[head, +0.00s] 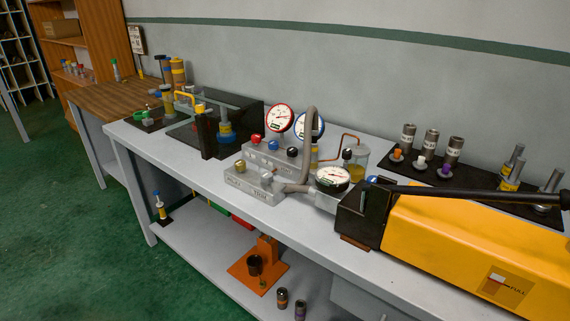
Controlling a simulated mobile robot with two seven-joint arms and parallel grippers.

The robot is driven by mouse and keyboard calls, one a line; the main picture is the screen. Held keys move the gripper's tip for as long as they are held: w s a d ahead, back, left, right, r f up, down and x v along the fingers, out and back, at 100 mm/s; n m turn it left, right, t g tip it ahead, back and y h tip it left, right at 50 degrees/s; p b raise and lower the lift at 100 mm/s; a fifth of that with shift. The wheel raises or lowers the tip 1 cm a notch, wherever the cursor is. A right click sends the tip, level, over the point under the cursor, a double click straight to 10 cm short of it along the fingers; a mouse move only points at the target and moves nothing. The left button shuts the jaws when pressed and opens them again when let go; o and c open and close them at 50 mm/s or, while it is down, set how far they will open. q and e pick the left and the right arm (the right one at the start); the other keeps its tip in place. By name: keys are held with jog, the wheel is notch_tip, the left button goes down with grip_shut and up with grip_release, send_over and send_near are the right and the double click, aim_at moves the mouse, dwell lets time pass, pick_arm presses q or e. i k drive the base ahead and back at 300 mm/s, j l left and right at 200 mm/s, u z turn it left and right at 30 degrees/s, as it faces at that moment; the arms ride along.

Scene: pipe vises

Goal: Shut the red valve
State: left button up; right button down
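The red valve (256,139) is a small red knob at the left end of the back grey manifold block (270,158) on the workbench. A blue knob (273,146) and a black knob (292,152) stand in the same row to its right. A red-rimmed gauge (279,117) stands just behind it. I cannot tell from its look whether the valve is open or shut. Neither of my grippers is in view.
A front block (252,189) has yellowish and whitish knobs. A grey hose (307,140) arches right of the valve. A yellow pump (470,250) with a long black handle (460,194) fills the right. The bench's front left (165,150) is clear.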

aim_at(255, 138)
jog(key=z, duration=0.55)
jog(key=j+z, duration=1.1)
jog(key=j, duration=0.4)
